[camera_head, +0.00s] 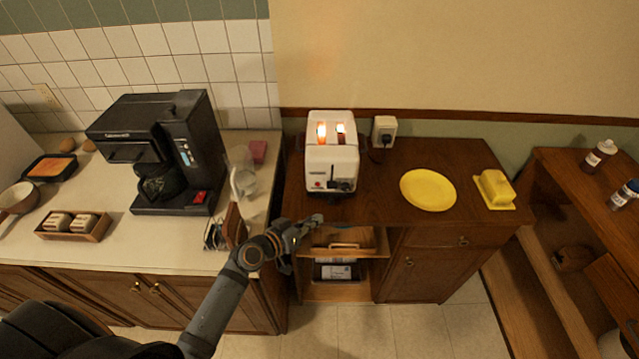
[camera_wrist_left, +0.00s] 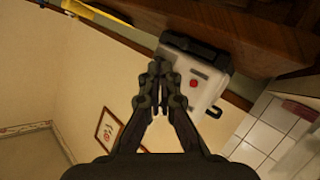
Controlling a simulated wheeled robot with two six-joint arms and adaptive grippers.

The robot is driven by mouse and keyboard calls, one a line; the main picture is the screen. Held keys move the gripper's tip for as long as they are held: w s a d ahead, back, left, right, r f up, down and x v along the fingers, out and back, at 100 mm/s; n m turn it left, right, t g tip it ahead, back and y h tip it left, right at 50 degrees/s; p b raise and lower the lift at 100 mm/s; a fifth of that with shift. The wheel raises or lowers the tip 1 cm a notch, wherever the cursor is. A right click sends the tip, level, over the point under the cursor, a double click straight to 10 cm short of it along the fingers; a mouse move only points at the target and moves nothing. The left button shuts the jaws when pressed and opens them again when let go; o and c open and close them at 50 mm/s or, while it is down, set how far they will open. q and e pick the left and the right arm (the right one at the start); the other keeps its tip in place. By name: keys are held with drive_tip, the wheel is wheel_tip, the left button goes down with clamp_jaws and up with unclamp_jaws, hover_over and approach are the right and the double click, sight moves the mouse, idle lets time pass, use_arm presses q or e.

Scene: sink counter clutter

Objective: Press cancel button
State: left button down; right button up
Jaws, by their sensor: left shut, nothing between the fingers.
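A white toaster (camera_head: 331,165) stands on the brown wooden cabinet top, with both slots glowing orange. A small red button (camera_head: 317,184) is low on the left of its front, beside a dark lever and knob. In the left wrist view the toaster (camera_wrist_left: 210,72) appears tilted, and its red button (camera_wrist_left: 194,84) lies just right of the fingertips. My left gripper (camera_head: 312,221) is shut and empty, in front of the toaster near the cabinet's front edge. It also shows in the left wrist view (camera_wrist_left: 159,66). The fingers look apart from the button. My right gripper is in neither view.
A yellow plate (camera_head: 428,189) and a yellow butter dish (camera_head: 494,189) lie right of the toaster. A coffee maker (camera_head: 172,150) and a rack (camera_head: 226,232) stand on the counter to the left.

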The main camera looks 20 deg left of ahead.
sight(318, 185)
use_arm(q)
drive_tip(key=shift+w+a+r, duration=0.1)
drive_tip(key=shift+w+r, duration=0.15)
drive_tip(key=w, duration=0.2)
drive_tip(key=w+a+b, duration=0.1)
drive_tip(key=w, duration=0.1)
drive_tip(key=w+a, duration=0.1)
drive_tip(key=w, duration=0.2)
drive_tip(key=shift+f+b, duration=0.15)
drive_tip(key=shift+b, duration=0.15)
drive_tip(key=shift+w+a+b, duration=0.2)
drive_tip(key=shift+w+b, duration=0.1)
drive_tip(key=shift+w, duration=0.4)
idle(0.7)
